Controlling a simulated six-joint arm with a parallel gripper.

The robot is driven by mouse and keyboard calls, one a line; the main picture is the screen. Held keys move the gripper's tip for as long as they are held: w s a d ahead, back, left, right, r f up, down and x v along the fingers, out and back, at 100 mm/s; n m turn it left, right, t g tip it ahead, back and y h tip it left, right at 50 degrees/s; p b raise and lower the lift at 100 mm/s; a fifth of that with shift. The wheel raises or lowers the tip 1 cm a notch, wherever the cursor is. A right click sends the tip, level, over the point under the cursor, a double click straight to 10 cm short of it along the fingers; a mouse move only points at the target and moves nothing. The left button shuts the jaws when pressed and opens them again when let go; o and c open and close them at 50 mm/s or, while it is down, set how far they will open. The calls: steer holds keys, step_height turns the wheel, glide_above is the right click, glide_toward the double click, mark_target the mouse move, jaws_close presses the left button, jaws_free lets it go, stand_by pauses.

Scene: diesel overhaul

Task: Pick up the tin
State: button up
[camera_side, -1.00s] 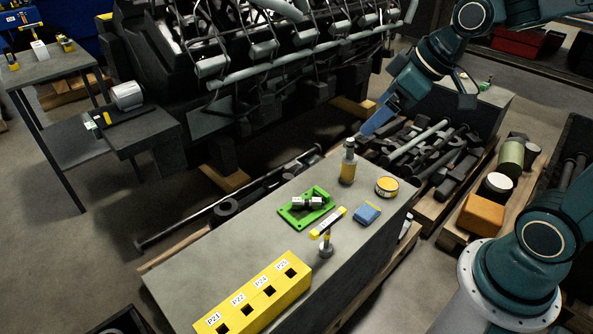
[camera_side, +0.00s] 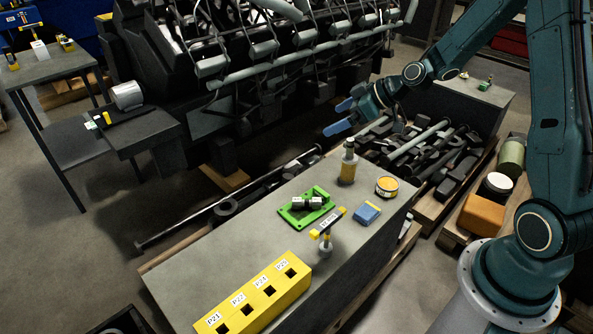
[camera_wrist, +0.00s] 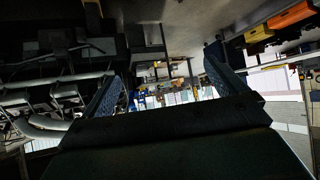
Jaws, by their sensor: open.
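The tin (camera_side: 386,187) is a short round can with a yellow side and a pale label. It stands on the grey bench (camera_side: 215,245), near its far right corner, in the side view. My gripper (camera_side: 341,117) is open and empty, with its two blue fingers pointing left. It is raised beyond the bench's far end, up and left of the tin in the picture and clearly apart from it. In the wrist view the two fingers (camera_wrist: 160,85) are spread with nothing between them. I cannot make out the tin in the wrist view.
A bottle (camera_side: 348,165) stands just left of the tin, and a blue box (camera_side: 367,213) lies close in front. A T-handled tool (camera_side: 326,236), green frame (camera_side: 306,206) and yellow socket block (camera_side: 255,300) share the bench. The large engine (camera_side: 250,70) stands behind.

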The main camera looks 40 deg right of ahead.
steer(key=w+d+f+m+t, duration=0.2)
steer(key=d+f+t, duration=0.1)
steer(key=d+f, duration=0.55)
steer(key=m+h, duration=0.9)
steer(key=h, duration=0.1)
glide_toward(391, 187)
steer(key=x, duration=0.4)
steer(key=shift+a, duration=0.1)
steer(key=shift+w, duration=0.1)
steer(key=shift+w+h, duration=0.1)
steer(key=shift+h, duration=0.2)
steer(key=shift+w+d+f, duration=0.35)
steer(key=shift+w, duration=0.2)
steer(key=shift+w, duration=0.15)
steer(key=shift+x, duration=2.8)
